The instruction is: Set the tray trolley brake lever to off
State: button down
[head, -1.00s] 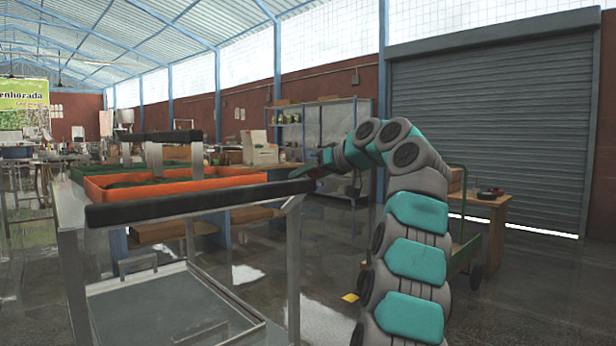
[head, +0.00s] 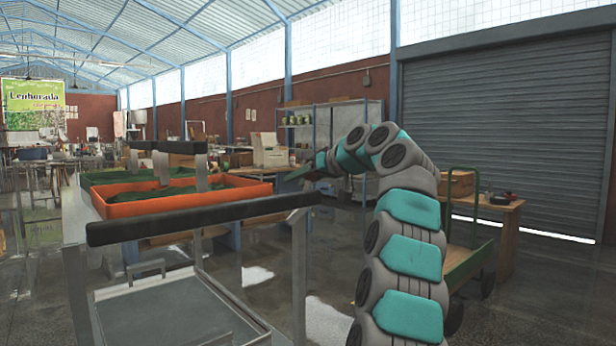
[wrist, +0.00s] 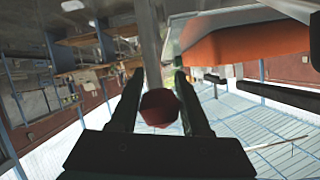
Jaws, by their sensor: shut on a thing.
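The tray trolley is a metal frame with a black handle bar (head: 200,218) at the left front of the head view. An orange tray (head: 150,207) is near it, with a green tray behind. In the wrist view, a dark red knob (wrist: 160,108), apparently the brake lever's end, sits between the two dark fingers of my gripper (wrist: 159,78). The gripper is shut on it. A grey metal post (wrist: 151,45) rises behind the knob. In the head view my gripper (head: 301,173) is small, near the trolley's right corner; the lever cannot be made out there.
A lower metal shelf (head: 180,310) lies under the handle bar. A green cart (head: 470,262) and a wooden table (head: 508,215) stand to the right, before a roller shutter (head: 505,130). Shelving (head: 330,125) is at the back. Open floor lies between.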

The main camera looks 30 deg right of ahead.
jog(key=shift+x, duration=1)
jog(key=shift+d+f, duration=0.1)
jog(key=shift+f, duration=0.1)
jog(key=c, duration=0.8)
grip_release()
jog(key=o, duration=0.4)
jog(key=shift+d+r, duration=0.1)
jog(key=shift+r, duration=0.1)
jog(key=shift+r, duration=0.15)
